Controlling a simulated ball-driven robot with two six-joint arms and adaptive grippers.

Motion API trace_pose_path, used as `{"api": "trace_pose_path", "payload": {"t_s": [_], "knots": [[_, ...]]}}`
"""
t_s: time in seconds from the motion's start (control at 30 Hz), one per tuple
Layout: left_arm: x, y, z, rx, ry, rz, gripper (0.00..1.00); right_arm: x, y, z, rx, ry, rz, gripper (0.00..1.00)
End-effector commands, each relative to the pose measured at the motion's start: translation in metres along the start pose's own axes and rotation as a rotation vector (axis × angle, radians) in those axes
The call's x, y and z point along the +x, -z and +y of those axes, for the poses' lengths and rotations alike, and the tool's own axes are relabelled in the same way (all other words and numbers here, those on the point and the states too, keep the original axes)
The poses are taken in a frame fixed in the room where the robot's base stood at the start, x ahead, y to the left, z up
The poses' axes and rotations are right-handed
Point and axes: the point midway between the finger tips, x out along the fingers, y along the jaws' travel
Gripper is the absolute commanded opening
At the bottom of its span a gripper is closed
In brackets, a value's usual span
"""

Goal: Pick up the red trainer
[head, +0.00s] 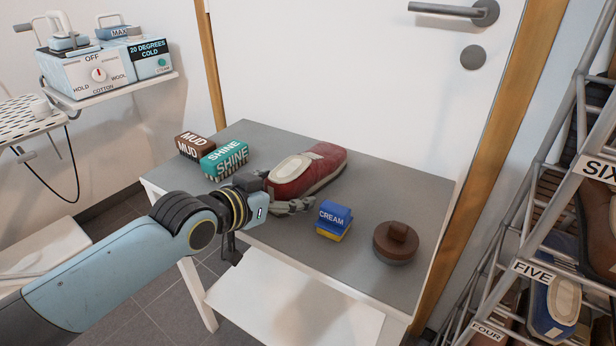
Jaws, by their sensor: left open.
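The red trainer (311,172) lies on the grey top of the small table (360,270), its toe pointing to the lower left and its heel to the upper right. It has a cream upper panel and a pale sole. My left gripper (283,194) is at the toe end of the trainer, low over the table, with its fingers open. One finger shows in front of the toe; the other is partly hidden by the wrist. I cannot tell whether the fingers touch the trainer. My right gripper is not in view.
Brown MUD (194,146) and teal SHINE (224,158) brushes stand left of the trainer. A blue and yellow CREAM block (334,220) and a round brown tin (396,243) stand to the right. A shoe rack (545,235) rises at the right edge. A door stands behind the table.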

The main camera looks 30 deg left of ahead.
Motion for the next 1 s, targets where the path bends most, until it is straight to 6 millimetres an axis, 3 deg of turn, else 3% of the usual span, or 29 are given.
{"api": "trace_pose_path", "payload": {"t_s": [0.2,0.77,1.0], "knots": [[0.0009,0.0004,0.0,0.0,0.0,0.0,0.89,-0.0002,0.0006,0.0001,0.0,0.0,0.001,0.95],[0.0006,0.0002,0.0,0.0,0.0,0.0,0.16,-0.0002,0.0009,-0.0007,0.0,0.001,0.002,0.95],[0.0003,0.0021,0.0,0.0,0.0,0.002,0.16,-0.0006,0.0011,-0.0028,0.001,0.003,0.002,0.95]]}}
